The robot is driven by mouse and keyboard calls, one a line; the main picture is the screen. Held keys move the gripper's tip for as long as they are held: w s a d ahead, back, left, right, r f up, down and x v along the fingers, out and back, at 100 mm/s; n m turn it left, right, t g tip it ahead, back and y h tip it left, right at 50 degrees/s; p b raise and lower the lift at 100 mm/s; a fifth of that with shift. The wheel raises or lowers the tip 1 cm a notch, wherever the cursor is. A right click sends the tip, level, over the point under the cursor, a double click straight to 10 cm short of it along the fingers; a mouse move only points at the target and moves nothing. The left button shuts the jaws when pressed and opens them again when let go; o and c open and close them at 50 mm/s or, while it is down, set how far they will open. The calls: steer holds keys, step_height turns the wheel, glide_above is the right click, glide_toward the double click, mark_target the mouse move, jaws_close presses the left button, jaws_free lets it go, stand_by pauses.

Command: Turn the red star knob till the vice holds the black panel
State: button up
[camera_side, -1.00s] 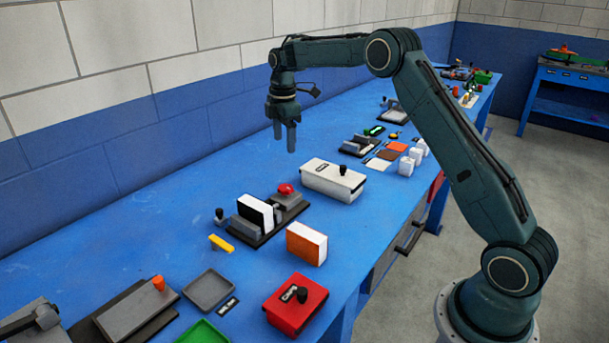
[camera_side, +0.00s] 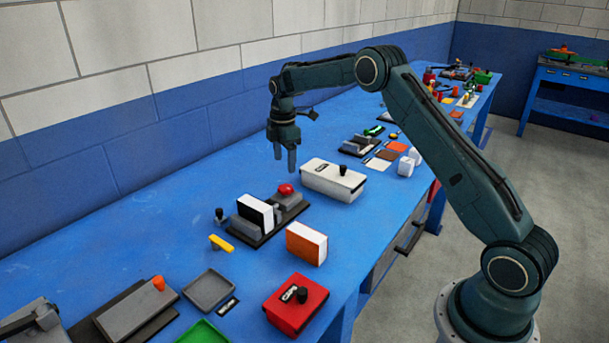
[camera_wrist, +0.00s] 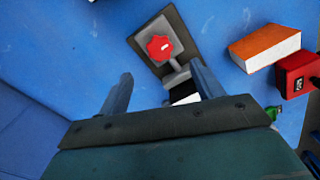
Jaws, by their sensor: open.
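The red star knob (camera_side: 285,189) sits on the far right end of the grey vice (camera_side: 262,222). In the wrist view the knob (camera_wrist: 158,47) shows from above, beyond my fingertips. The black panel (camera_side: 254,209) with a white side stands upright between the vice jaws. Whether the jaws touch it, I cannot tell. In the wrist view only a white and dark part of the panel (camera_wrist: 184,97) shows between my fingers. My gripper (camera_side: 285,168) points down above the knob, apart from it, open and empty. Its two fingers also show in the wrist view (camera_wrist: 160,85).
A white box with a black knob (camera_side: 333,180) stands just right of the vice. An orange and white block (camera_side: 306,243) and a red box (camera_side: 296,304) lie nearer the front edge. A yellow bar (camera_side: 221,243) lies by the vice. The bench behind the vice is clear.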

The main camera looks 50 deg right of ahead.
mark_target(286, 187)
steer(key=shift+f, duration=4.4)
steer(key=c, duration=1)
